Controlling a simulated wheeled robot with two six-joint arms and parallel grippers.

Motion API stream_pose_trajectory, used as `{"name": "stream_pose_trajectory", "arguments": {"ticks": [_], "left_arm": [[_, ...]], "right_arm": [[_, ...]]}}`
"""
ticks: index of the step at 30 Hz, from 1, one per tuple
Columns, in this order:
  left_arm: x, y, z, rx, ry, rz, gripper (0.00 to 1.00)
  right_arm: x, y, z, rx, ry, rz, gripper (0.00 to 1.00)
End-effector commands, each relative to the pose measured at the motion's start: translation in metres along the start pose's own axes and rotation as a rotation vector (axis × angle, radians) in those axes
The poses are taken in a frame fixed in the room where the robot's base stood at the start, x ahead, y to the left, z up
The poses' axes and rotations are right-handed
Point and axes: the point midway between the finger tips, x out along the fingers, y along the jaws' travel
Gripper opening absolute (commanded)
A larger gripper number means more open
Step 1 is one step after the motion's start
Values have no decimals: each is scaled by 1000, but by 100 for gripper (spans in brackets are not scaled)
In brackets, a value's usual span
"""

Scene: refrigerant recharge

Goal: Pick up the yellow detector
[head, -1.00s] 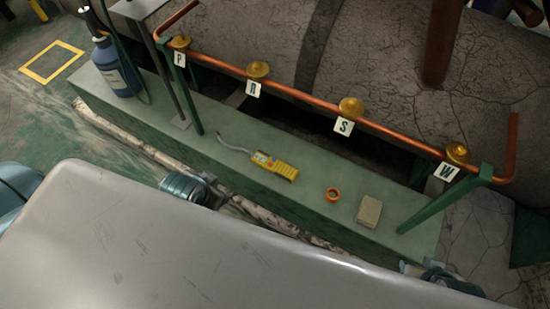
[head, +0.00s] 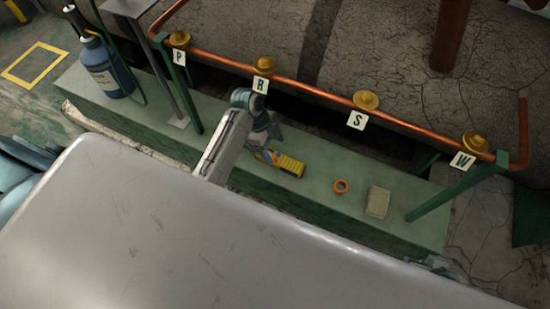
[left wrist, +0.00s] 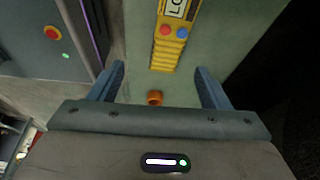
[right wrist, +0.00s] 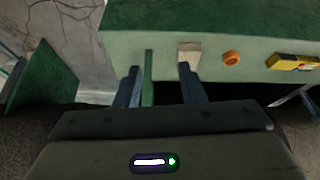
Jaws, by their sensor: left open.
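The yellow detector (head: 287,164) lies on the green ledge; its grey probe end is hidden behind my left arm in the head view. My left gripper (head: 270,138) is over the detector's left end. In the left wrist view the detector (left wrist: 172,42), with its red and blue buttons, lies beyond and between the spread fingers of my left gripper (left wrist: 160,72), which is open and empty. In the right wrist view the detector (right wrist: 293,62) is at the far right. My right gripper (right wrist: 160,70) is open and empty, low in front of the ledge.
An orange ring (head: 341,186) and a tan block (head: 377,202) lie on the ledge (head: 320,205), right of the detector. A copper pipe (head: 310,98) with brass valves runs above, on green posts (head: 440,198). A blue bottle (head: 107,66) stands at the left.

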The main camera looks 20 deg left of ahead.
Motion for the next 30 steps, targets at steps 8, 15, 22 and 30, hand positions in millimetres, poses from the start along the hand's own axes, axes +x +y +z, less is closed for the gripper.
{"name": "stream_pose_trajectory", "arguments": {"ticks": [8,15,22,30], "left_arm": [[23,-11,-6,88,28,27,71],[53,-11,-6,87,25,24,71],[77,-13,-6,86,26,25,71],[107,-14,-7,86,24,23,71]], "right_arm": [[6,-3,0,6,28,-12,36],[12,-8,-2,15,74,-30,36],[18,-11,-3,24,112,-45,36],[23,-16,-6,39,170,-66,36]]}}
